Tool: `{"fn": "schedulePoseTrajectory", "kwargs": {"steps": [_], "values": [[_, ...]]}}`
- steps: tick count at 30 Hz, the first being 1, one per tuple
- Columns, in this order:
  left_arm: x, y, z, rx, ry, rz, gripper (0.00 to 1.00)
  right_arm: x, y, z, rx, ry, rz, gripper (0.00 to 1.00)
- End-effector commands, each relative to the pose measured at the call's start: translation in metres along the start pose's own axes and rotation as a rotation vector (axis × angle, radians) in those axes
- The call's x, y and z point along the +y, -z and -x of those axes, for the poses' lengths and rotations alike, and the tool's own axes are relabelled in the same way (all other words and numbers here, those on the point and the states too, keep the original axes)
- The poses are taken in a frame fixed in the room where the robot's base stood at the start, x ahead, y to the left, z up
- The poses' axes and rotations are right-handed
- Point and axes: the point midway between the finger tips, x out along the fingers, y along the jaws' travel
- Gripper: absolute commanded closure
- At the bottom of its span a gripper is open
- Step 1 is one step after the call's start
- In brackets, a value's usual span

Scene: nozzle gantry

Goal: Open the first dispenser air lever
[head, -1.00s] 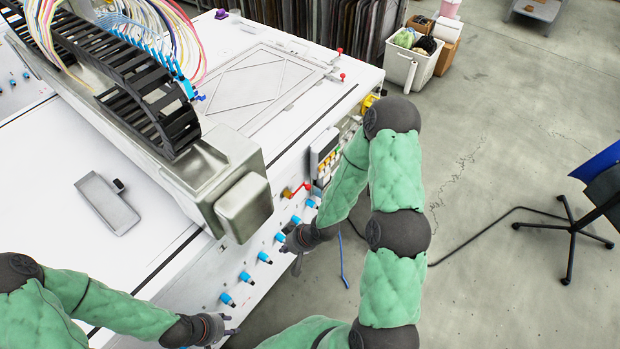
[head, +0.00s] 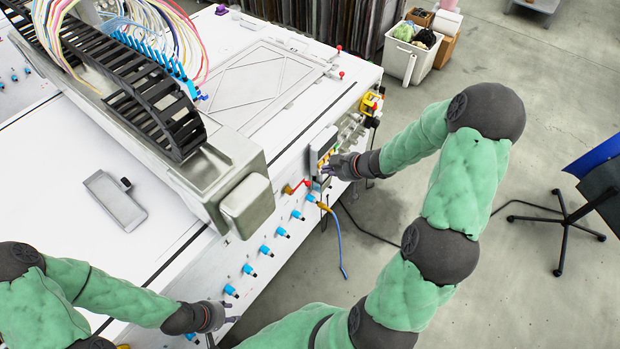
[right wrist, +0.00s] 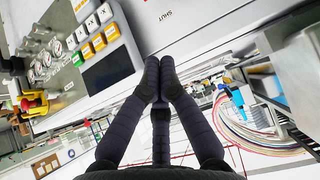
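In the head view a row of small blue levers with dark tips runs along the front side of the machine. They include one near the left gripper (head: 231,290), one mid-row (head: 265,250) and one towards the far end (head: 297,215). I cannot tell which is the first dispenser's. My right gripper (head: 330,167) is in front of the control panel (head: 322,148), past the far end of the row. In the right wrist view its dark fingers (right wrist: 160,62) meet at the tips, with nothing visible between them. My left gripper (head: 234,312) is open and empty below the nearest levers.
A red lever (head: 303,183) and a yellow fitting (head: 322,205) with a hanging blue hose sit below the panel. A red-and-yellow stop button (right wrist: 34,103) is on the panel side. A grey gantry head (head: 247,205) overhangs the machine top.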

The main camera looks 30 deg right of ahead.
Motion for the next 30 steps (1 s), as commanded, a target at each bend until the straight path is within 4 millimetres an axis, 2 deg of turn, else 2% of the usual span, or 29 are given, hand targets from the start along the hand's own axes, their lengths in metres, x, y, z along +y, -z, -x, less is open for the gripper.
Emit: {"fn": "schedulePoseTrajectory", "kwargs": {"steps": [4,8,22,30], "values": [[-0.001,0.000,-0.003,0.000,0.000,0.000,0.60,0.000,-0.001,-0.005,0.000,0.001,0.001,1.00],[-0.004,0.000,-0.011,0.000,0.000,0.000,0.60,-0.001,-0.002,-0.020,0.000,0.002,0.001,1.00],[-0.020,0.002,-0.056,0.000,0.000,0.000,0.60,-0.001,-0.003,-0.105,0.000,0.003,0.001,1.00],[-0.026,0.003,-0.074,0.000,0.000,0.000,0.60,-0.001,-0.023,-0.123,0.000,0.000,0.000,1.00]]}}
